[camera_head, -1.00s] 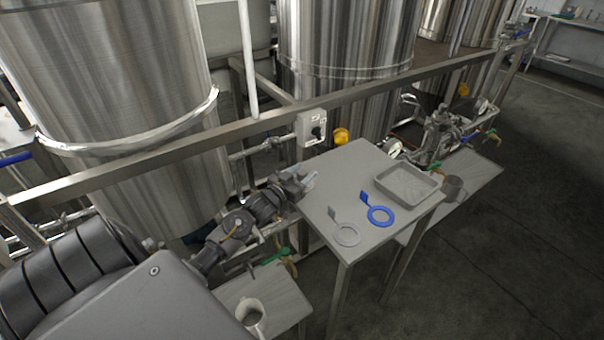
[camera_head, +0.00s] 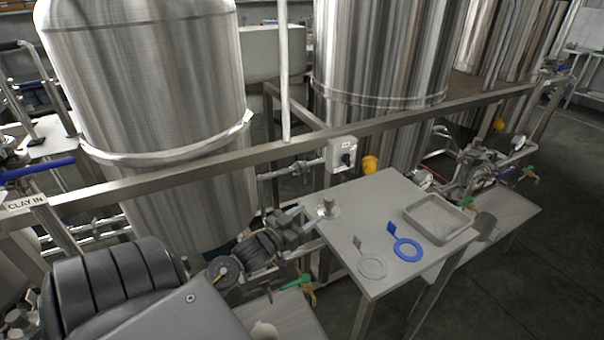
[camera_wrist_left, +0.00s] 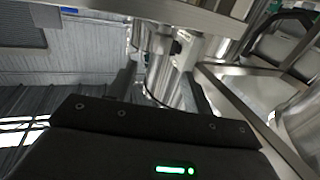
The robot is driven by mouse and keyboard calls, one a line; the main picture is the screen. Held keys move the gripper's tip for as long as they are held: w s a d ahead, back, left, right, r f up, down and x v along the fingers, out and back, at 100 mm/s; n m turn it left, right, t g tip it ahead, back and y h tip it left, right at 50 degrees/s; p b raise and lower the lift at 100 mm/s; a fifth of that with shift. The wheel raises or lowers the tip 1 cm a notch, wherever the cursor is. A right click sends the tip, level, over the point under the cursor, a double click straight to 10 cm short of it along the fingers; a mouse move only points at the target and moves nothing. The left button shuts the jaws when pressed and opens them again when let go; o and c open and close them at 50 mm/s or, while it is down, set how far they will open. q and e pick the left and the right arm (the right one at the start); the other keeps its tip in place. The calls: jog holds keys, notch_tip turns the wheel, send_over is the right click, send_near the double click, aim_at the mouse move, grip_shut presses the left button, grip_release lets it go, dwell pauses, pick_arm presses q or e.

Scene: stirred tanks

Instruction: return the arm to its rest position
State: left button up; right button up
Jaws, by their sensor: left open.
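My left arm comes in from the lower left in the head view. Its gripper (camera_head: 303,220) is beside the left edge of the small grey table, by a small round metal fitting (camera_head: 328,208) on the tabletop. In the left wrist view its two dark fingers (camera_wrist_left: 160,95) stand apart with nothing held between them. Whether the gripper touches the table edge cannot be told. My right gripper is in neither view.
The grey table (camera_head: 375,205) bears a blue ring (camera_head: 407,249), a pale ring (camera_head: 372,265) and a metal tray (camera_head: 440,218). A steel rail (camera_head: 210,160) and a large tank (camera_head: 150,100) stand behind the arm. Open floor (camera_head: 540,280) lies at right.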

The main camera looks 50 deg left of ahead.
pick_arm(q)
jog(key=shift+s, duration=0.6)
